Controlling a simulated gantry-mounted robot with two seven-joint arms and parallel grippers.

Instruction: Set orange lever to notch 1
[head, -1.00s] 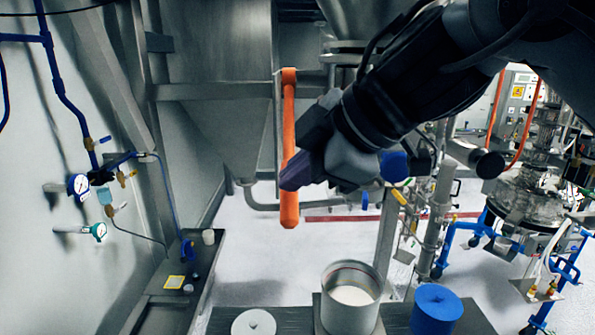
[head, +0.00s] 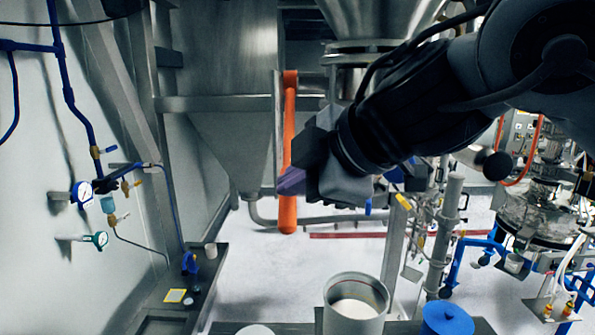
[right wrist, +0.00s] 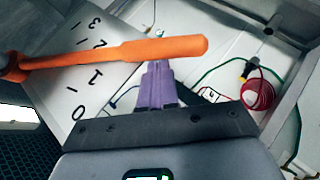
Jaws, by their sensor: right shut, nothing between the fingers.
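The orange lever (head: 289,120) hangs nearly upright in front of the steel hopper, its rounded free end at the bottom. In the right wrist view the lever (right wrist: 150,50) runs across a pale plate (right wrist: 85,85) marked with black numbers, among them 0, 1, 2 and 3. My right gripper (head: 288,181) is at the lower half of the lever, its purple fingers overlapping it. In the right wrist view the shut fingers (right wrist: 157,66) end right at the lever's edge; I cannot tell whether they touch. They hold nothing. My left gripper is out of view.
A steel pot (head: 355,305) and a blue-lidded container (head: 446,319) stand below on a bench. Gauges (head: 82,193) and blue pipes line the left wall. A steel funnel (head: 375,25) is above my right arm. Open floor lies behind the lever's lower end.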

